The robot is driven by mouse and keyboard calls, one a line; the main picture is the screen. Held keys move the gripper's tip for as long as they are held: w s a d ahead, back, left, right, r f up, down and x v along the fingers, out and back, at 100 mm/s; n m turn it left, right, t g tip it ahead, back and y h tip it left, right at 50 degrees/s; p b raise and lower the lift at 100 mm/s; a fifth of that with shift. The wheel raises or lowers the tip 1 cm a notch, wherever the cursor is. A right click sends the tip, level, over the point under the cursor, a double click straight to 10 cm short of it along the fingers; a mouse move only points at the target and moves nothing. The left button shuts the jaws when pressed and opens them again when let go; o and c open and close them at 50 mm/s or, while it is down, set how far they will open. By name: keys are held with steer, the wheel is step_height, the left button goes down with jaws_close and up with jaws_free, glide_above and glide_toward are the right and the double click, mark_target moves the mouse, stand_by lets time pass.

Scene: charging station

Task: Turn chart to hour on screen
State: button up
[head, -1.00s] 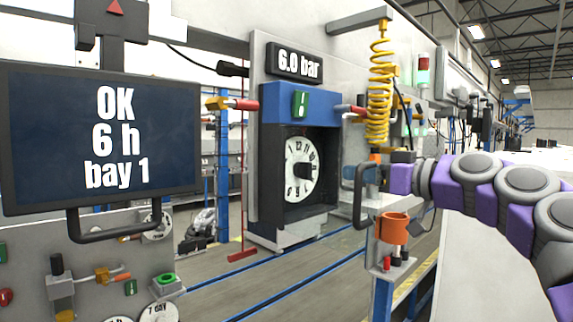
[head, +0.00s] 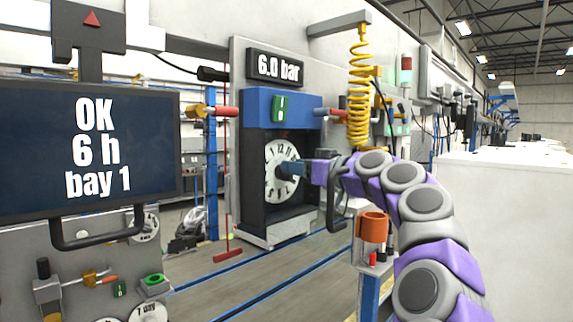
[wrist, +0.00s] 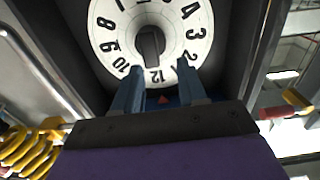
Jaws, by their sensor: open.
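The screen (head: 40,150) at the left of the head view reads "OK", "6 h", "bay 1". The chart (head: 273,190) is a white dial with black hour numbers, set in a dark recess under a blue header. In the wrist view the dial (wrist: 112,42) appears upside down, with a dark knob (wrist: 150,42) at its centre. My gripper (wrist: 160,82) is open, its two blue fingers pointing at the dial's 12 side, one on each side of the knob's line. In the head view its tip covers part of the dial's right side. Contact with the knob cannot be told.
A "6.0 bar" display (head: 277,67) is above the recess. A yellow coiled hose (head: 359,95) hangs to the right, near my arm. A red T-handled rod (head: 228,245) hangs left of the station.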

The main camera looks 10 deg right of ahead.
steer(key=x, duration=0.2)
steer(key=shift+w+a+f, duration=0.1)
steer(key=shift+w+f, duration=0.05)
steer(key=shift+w, duration=0.2)
steer(key=shift+w+d+f, duration=0.1)
steer(key=shift+w+d, duration=0.15)
steer(key=shift+d, duration=0.15)
steer(key=c, duration=0.5)
jaws_close()
